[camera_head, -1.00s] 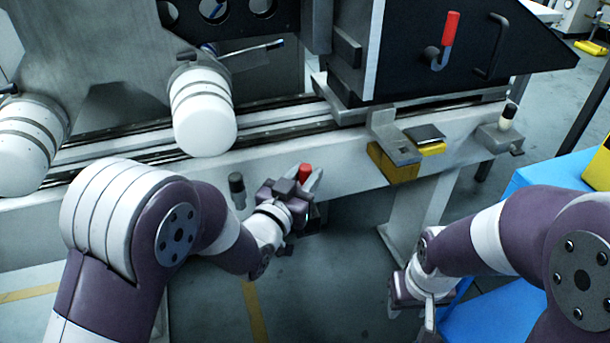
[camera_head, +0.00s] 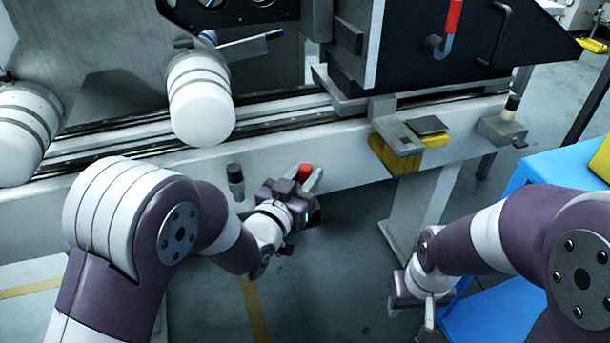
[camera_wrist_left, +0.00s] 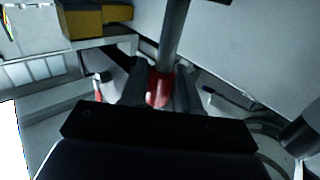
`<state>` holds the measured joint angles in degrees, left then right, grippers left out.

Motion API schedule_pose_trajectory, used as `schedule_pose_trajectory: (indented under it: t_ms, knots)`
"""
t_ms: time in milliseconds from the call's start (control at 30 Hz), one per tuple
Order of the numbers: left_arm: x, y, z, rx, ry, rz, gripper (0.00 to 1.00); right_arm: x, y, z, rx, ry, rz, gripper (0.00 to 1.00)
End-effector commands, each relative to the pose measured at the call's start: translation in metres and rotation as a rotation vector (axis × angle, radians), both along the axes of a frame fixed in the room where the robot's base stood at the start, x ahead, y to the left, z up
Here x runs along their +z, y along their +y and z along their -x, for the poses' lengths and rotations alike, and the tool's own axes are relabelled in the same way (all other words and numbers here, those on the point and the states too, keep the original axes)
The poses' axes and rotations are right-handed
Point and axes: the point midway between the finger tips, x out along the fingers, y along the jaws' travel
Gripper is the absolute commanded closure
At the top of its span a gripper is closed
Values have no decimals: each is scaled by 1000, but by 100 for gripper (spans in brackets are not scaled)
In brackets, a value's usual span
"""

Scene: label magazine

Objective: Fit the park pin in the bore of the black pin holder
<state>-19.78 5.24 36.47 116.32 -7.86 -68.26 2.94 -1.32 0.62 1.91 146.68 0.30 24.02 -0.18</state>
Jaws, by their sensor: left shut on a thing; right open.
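The park pin's red part (camera_head: 304,172) shows between the fingers of my left gripper (camera_head: 304,184), which is shut on it in front of the machine's pale beam. In the left wrist view the red part (camera_wrist_left: 158,88) sits between the two dark fingers, with a grey rod (camera_wrist_left: 177,35) running up from it. A black-topped upright cylinder (camera_head: 235,175) stands at the beam just left of that gripper. I cannot tell if it is the black pin holder, and no bore shows. My right gripper (camera_head: 424,305) is open and empty, low at the right.
The pale beam (camera_head: 350,172) runs across in front, with a yellow block and grey bracket (camera_head: 397,150) on it. A grey bracket with a black-capped post (camera_head: 505,115) is further right. White cylinders (camera_head: 202,110) overhang at left. A blue table (camera_head: 545,170) stands right.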

Motion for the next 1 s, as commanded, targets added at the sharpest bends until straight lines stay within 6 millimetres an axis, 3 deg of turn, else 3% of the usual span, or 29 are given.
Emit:
schedule_pose_trajectory:
  t_ms: [733, 767, 833, 867, 1000]
  knots:
    - [-20, 0, 0, 0, 0, 0, 99, -18, 0, 0, 0, 0, 0, 57]
    - [-19, 0, 0, 0, 0, 0, 66, -17, 0, 0, 0, 0, 0, 57]
    - [-19, 0, 0, 0, 0, 0, 43, -17, 0, 0, 0, 0, 0, 57]
    - [-19, 0, 0, 0, 0, 0, 39, -16, 0, 0, 0, 0, 0, 57]
    - [-19, 0, 0, 0, 0, 0, 39, -16, 0, 0, 0, 0, 0, 57]
